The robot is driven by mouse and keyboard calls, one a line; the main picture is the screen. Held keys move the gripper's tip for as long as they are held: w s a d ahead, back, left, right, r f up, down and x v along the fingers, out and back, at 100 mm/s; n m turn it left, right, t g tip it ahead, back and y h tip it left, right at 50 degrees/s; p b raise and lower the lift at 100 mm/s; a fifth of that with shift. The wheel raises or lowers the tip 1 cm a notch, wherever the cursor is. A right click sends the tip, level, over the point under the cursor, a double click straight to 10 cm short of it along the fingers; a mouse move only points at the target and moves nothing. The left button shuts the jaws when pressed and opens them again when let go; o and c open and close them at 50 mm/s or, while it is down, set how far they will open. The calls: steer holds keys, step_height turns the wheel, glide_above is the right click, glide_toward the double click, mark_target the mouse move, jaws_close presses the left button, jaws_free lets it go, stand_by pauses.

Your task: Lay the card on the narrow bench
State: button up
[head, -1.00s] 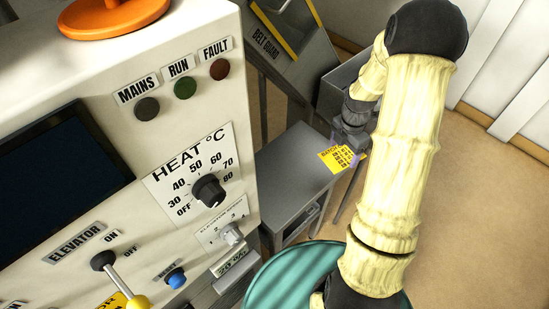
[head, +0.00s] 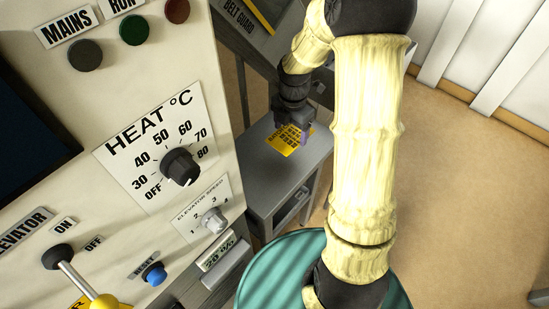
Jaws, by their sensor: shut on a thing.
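The yellow card (head: 283,142) with black print shows in the head view, over the far part of the narrow grey bench (head: 268,185). My gripper (head: 291,128) is shut on the card at its far edge, with the fingers pointing down. The card looks close to flat. I cannot tell whether it touches the bench top or hangs just above it. The fingertips are partly hidden behind the gripper body and the card.
The cream control panel with its heat knob (head: 180,166) and elevator lever (head: 75,275) stands left of the bench. A teal ribbed drum (head: 262,277) stands in front of the bench. The belt guard (head: 242,22) is behind. Open brown floor (head: 450,190) lies to the right.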

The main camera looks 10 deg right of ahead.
mark_target(285, 144)
steer(key=shift+a+f, duration=0.15)
steer(key=shift+a, duration=0.6)
steer(key=shift+f, duration=3.05)
steer(key=shift+f, duration=1.85)
steer(key=shift+f, duration=0.2)
steer(key=o, duration=1)
